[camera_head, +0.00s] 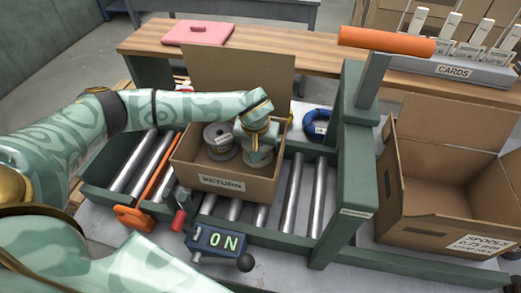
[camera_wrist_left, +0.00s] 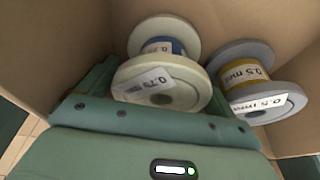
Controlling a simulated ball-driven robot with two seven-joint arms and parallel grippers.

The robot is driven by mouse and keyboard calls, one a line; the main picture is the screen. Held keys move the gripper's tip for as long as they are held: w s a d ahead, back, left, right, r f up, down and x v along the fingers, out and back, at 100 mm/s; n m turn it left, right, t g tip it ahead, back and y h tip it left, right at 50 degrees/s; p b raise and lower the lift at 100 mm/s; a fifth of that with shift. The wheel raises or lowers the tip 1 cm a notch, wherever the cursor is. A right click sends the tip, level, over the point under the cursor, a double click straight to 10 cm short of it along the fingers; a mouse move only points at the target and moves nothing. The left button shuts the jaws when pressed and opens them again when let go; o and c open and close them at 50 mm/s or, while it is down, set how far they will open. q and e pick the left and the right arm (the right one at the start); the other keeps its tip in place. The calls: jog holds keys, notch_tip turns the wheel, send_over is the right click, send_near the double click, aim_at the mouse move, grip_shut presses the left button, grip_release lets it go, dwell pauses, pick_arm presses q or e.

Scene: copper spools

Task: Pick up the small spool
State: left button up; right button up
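Two spools lie in the cardboard box marked RETURN (camera_head: 190,172). A cream spool with a 0.75 label (camera_wrist_left: 165,80) is in the middle of the left wrist view, directly in front of my left gripper (camera_wrist_left: 160,95). My right gripper is out of view.
The box stands on a roller conveyor (camera_head: 298,195). A green post (camera_head: 345,185) with an orange bar rises right of it. A larger open box marked SPOOLS (camera_head: 430,238) stands at the right. A blue ring-shaped object (camera_head: 310,124) lies behind.

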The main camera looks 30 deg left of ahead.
pick_arm(q)
jog(key=shift+w+f, duration=0.3)
jog(key=shift+f, duration=0.35)
jog(key=shift+s+d+r, duration=0.2)
jog(key=shift+s+r, duration=0.05)
jog(key=shift+r, duration=0.1)
jog(key=shift+w, duration=0.15)
jog(key=c, duration=0.8)
jog(key=shift+c, duration=0.2)
